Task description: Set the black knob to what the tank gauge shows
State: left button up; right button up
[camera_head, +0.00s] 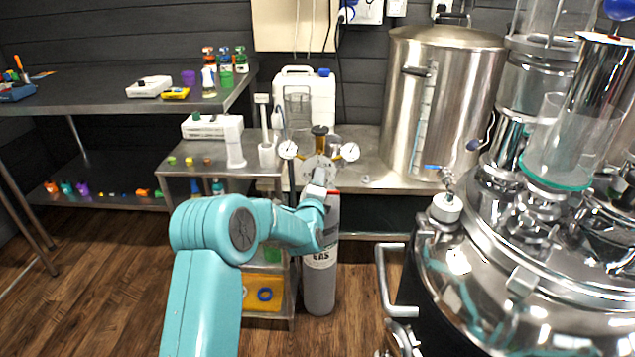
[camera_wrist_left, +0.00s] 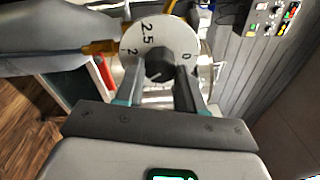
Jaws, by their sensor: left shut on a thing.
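A grey gas cylinder (camera_head: 319,270) stands below. My right gripper is not in view.
A steel tank (camera_head: 440,75) with a level scale stands behind on a bench. A large shiny vessel (camera_head: 490,290) fills the right. A small table (camera_head: 177,170) with white devices is on the left. A white jug (camera_head: 320,90) stands behind the regulator.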

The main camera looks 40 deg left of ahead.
pick_arm(q)
jog(key=shift+a+r, duration=0.1)
dwell(0.4)
jog(key=o, duration=1)
jog(key=v, duration=1.6)
jog(key=shift+s, duration=0.15)
